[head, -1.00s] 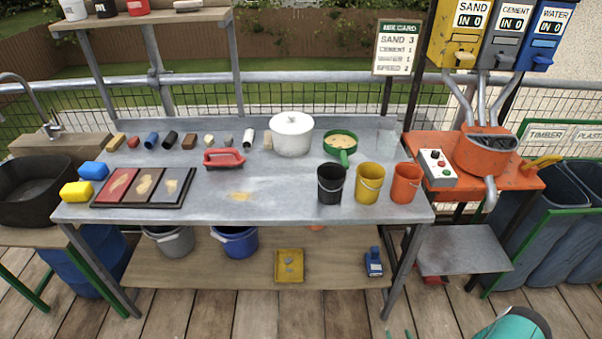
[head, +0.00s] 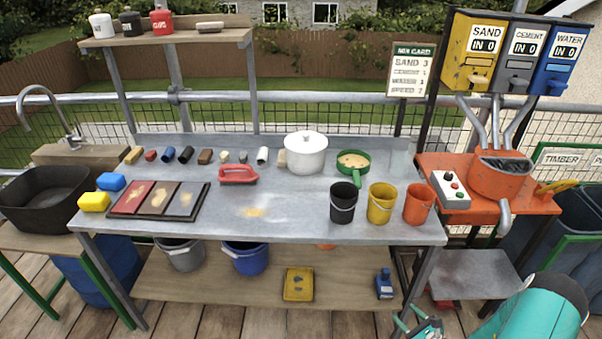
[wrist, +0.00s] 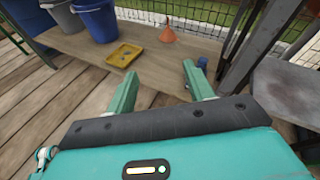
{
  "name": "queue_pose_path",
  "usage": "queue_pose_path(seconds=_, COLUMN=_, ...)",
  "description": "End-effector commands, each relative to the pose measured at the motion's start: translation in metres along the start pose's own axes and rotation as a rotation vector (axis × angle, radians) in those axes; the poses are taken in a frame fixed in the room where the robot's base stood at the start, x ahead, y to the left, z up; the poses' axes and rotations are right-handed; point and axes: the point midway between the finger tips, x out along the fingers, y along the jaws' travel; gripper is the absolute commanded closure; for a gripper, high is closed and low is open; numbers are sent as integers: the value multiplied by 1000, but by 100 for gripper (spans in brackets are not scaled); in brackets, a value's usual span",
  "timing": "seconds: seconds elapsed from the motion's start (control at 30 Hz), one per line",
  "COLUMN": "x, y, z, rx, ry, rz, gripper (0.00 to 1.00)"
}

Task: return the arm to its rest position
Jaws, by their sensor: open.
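My gripper (wrist: 158,90) shows in the wrist view with its two green fingers spread apart and nothing between them. It points toward the lower wooden shelf and the deck under the workbench. In the head view my teal arm comes in at the lower right, and part of my gripper (head: 420,328) shows at the bottom edge, low in front of the bench's right leg. The gripper touches no object that I can see.
The grey workbench (head: 300,210) holds buckets, a white pot, a green pan and sample boards. Its lower shelf (head: 215,280) carries a yellow tray (head: 299,284) and a blue item (head: 384,284). An orange mixer (head: 498,175) stands right. The deck (wrist: 60,110) in front is clear.

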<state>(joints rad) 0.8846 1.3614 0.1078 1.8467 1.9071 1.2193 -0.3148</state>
Motion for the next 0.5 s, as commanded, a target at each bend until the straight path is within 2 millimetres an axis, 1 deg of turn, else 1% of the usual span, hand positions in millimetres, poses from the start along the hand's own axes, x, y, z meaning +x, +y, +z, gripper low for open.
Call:
queue_pose_path(seconds=0.03, x=5, y=-4, z=29, rx=-61, ry=-19, rz=59, gripper=48)
queue_pose_path(seconds=0.07, x=7, y=-4, z=43, rx=-92, ry=-28, rz=93, gripper=48)
queue_pose_path(seconds=0.1, x=10, y=-3, z=62, rx=-134, ry=-39, rz=139, gripper=48)
queue_pose_path(seconds=0.17, x=12, y=-1, z=90, rx=-197, ry=-53, rz=208, gripper=48)
queue_pose_path(seconds=0.2, x=13, y=2, z=108, rx=-240, ry=-61, rz=252, gripper=48)
queue_pose_path(seconds=0.27, x=13, y=7, z=134, rx=-304, ry=-73, rz=319, gripper=48)
queue_pose_path(seconds=0.3, x=13, y=11, z=152, rx=-348, ry=-80, rz=363, gripper=48)
queue_pose_path(seconds=0.5, x=5, y=35, z=231, rx=-574, ry=-97, rz=573, gripper=48)
